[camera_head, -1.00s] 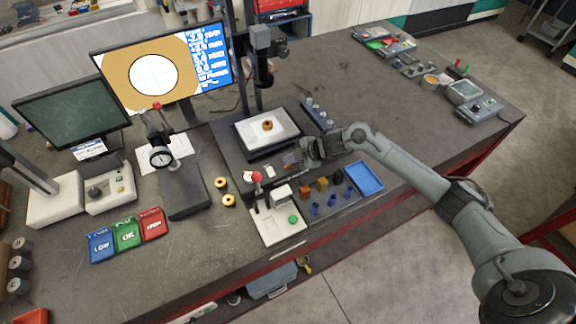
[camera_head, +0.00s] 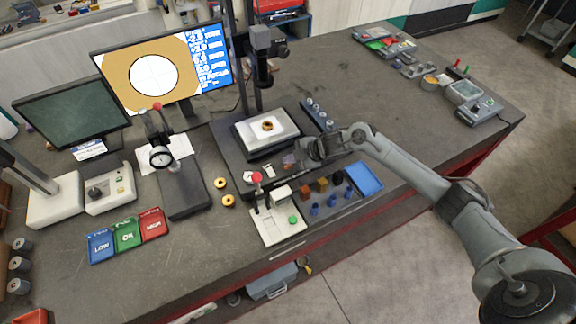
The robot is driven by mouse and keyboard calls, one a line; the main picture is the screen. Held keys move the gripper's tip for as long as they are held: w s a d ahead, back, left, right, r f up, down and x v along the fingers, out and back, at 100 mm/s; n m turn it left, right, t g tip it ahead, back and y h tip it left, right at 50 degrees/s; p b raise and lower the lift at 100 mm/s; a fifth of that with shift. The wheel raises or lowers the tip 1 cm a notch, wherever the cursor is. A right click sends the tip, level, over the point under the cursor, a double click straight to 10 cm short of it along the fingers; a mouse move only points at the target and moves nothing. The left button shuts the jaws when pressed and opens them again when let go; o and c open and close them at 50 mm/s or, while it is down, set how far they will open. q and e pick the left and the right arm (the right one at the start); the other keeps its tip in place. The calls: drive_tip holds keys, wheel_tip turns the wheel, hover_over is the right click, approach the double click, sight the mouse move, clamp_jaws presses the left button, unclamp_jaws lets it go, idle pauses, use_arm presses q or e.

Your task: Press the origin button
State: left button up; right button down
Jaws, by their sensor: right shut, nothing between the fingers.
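I cannot make out which control is labelled origin. A small purple-orange patch (camera_head: 289,159) and a small white piece (camera_head: 270,171) lie on the dark base (camera_head: 231,155) in front of the white stage (camera_head: 285,128). My right gripper (camera_head: 297,162) is shut and empty, low beside the purple-orange patch and overlapping part of it in the picture. I cannot tell whether it touches anything. The stage carries a brown ring (camera_head: 267,125). A green button (camera_head: 292,219) sits on a white fixture (camera_head: 268,235) in front. My left gripper is out of view.
A red-knobbed lever (camera_head: 257,177) stands up left of my right gripper. A monitor (camera_head: 120,70) with a circle stands behind.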

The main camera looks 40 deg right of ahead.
idle(0.3)
drive_tip(key=shift+f, duration=0.15)
idle(0.3)
drive_tip(key=shift+f, duration=0.3)
drive_tip(key=shift+f, duration=0.2)
idle(0.5)
drive_tip(key=shift+f+b, duration=0.15)
drive_tip(key=shift+b, duration=0.15)
idle(0.4)
drive_tip(key=shift+r+p, duration=0.65)
drive_tip(key=shift+r, duration=0.1)
